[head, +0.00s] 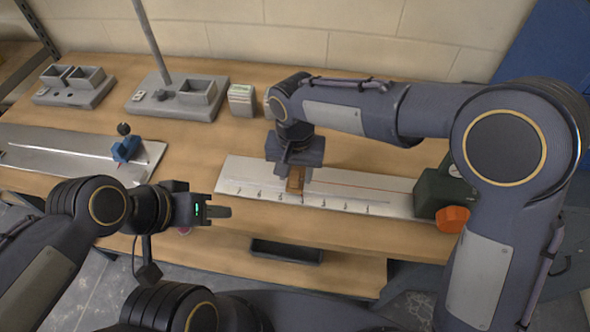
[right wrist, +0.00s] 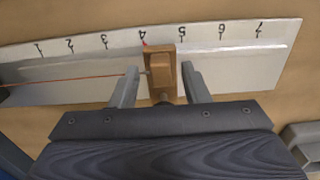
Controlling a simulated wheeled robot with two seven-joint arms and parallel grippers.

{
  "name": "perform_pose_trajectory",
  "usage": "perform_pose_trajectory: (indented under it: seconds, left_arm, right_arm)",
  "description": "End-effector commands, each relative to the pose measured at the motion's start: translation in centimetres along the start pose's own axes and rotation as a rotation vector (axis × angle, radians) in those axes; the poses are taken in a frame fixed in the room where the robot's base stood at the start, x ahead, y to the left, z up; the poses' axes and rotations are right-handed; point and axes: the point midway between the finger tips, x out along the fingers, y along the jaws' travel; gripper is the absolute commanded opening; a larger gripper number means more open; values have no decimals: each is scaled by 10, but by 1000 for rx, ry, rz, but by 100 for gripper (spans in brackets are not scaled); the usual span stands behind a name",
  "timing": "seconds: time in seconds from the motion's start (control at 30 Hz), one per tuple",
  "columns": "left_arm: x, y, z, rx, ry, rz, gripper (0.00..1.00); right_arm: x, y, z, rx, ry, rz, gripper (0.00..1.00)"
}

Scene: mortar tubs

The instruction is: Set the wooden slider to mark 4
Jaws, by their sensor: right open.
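The wooden slider (right wrist: 161,58) sits on a pale metal rail (right wrist: 225,62) with numbers 1 to 7. In the right wrist view its left edge is close to mark 4, which has a red tick, and its body lies between 4 and 5. In the head view the slider (head: 295,181) shows below my right gripper (head: 295,176). My right gripper (right wrist: 158,82) is open, with one finger on each side of the slider and small gaps visible. My left gripper (head: 220,211) is over the table's front edge, away from the rail; its jaws are seen side-on.
A dark green block (head: 432,192) with an orange knob (head: 452,219) stands at the rail's right end. A second rail with a blue slider (head: 126,149) lies at left. Grey tub stands (head: 170,105) and a small box (head: 241,100) are at the back.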

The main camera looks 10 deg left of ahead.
Motion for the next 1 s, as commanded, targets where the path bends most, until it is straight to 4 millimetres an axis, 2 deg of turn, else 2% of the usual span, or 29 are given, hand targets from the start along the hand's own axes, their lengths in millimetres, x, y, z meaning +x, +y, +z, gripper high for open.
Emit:
perform_pose_trajectory:
  seconds: [0.5, 0.63, 1.0]
  left_arm:
    - [2, -1, 1, 0, 0, 0, 36]
    - [2, -1, 1, 0, 0, 0, 36]
    - [2, -1, 1, 0, 0, 0, 36]
  right_arm:
    - [-72, -1, 0, -1, 3, -3, 42]
    - [-77, -1, 0, -1, 1, -2, 42]
    - [-77, 0, 0, -1, 1, -1, 42]
